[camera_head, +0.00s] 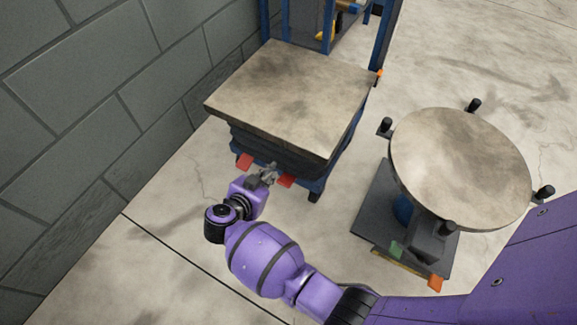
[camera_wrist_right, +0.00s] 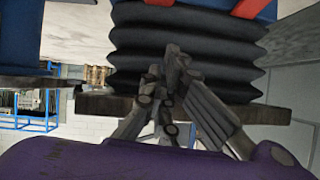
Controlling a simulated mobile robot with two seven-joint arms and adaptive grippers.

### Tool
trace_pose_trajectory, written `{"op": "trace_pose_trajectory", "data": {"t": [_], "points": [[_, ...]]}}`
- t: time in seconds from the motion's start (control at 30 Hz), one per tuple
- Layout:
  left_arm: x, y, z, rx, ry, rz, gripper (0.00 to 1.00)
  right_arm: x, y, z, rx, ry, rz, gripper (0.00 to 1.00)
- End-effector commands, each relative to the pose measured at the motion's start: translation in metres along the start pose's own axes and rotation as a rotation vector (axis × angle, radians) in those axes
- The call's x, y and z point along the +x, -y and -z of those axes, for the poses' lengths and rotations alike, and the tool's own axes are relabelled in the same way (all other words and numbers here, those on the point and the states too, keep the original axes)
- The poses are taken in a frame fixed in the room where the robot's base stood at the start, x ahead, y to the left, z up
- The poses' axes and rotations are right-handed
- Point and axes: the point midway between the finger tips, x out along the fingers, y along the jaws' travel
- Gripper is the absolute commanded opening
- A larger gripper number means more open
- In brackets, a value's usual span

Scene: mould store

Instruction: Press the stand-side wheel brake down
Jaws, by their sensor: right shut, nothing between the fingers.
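The lift table (camera_head: 290,95) has a worn square top over black bellows. Two red brake pedals stick out low on its near side: the stand-side brake (camera_head: 287,181), nearer the round stand, and the wall-side brake (camera_head: 245,161). My right gripper (camera_head: 268,174) is shut and empty, between the two pedals in the head view and close to the stand-side one; I cannot tell whether it touches. In the right wrist view, which looks upside down, the gripper (camera_wrist_right: 172,68) is in front of the bellows (camera_wrist_right: 185,45), and red pedal parts (camera_wrist_right: 248,8) show at the top edge. My left gripper is out of view.
A round-topped stand (camera_head: 460,165) with black knobs stands to the right, with a green pedal (camera_head: 396,249) and an orange one (camera_head: 435,283) at its base. A grey block wall (camera_head: 100,90) runs along the left. A blue rack (camera_head: 325,30) is behind the table. Floor between table and stand is clear.

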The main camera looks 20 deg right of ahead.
Motion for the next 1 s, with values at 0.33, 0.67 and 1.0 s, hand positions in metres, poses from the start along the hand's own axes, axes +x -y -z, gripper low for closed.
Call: {"op": "trace_pose_trajectory", "data": {"t": [0.33, 0.67, 1.0], "points": [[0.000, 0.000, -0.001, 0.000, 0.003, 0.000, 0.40, -0.001, -0.012, -0.001, -0.090, 0.007, -0.048, 0.00], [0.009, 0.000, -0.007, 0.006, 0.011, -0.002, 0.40, 0.015, -0.013, -0.003, -0.088, 0.005, -0.048, 0.00], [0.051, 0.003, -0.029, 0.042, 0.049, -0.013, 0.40, 0.084, -0.015, -0.005, -0.088, 0.003, -0.047, 0.00]]}}
